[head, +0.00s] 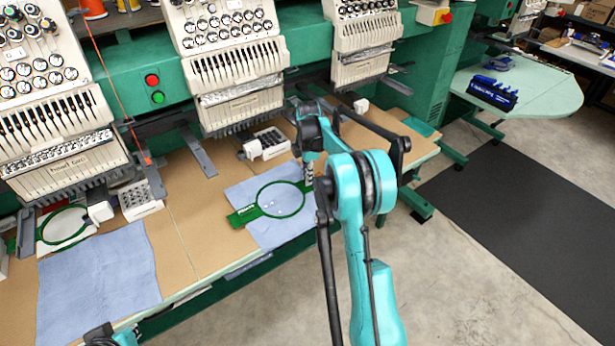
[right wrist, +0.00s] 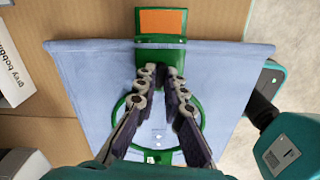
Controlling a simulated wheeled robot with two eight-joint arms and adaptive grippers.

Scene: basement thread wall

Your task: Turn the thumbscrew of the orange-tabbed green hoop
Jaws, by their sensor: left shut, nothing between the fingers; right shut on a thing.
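The green hoop (head: 280,199) lies on blue cloth on the tan worktable. Its labelled green tab points left in the head view. In the right wrist view, its orange-topped tab (right wrist: 162,22) is at the top and its ring (right wrist: 203,118) shows below, behind my fingers. My right gripper (right wrist: 160,72) points down at the inner edge of the orange tab. Its fingertips are closed together there on the thumbscrew, which they hide. In the head view my right gripper (head: 308,180) covers that side of the hoop. My left gripper (head: 102,337) is partly visible at the bottom edge, shut and empty, away from the hoop.
Embroidery machine heads (head: 228,62) overhang the table's back. Another green hoop (head: 65,225) sits at the left near a blue cloth (head: 98,280). White boxes (head: 268,142) stand behind the work hoop. The floor to the right is open, with a dark mat (head: 525,215).

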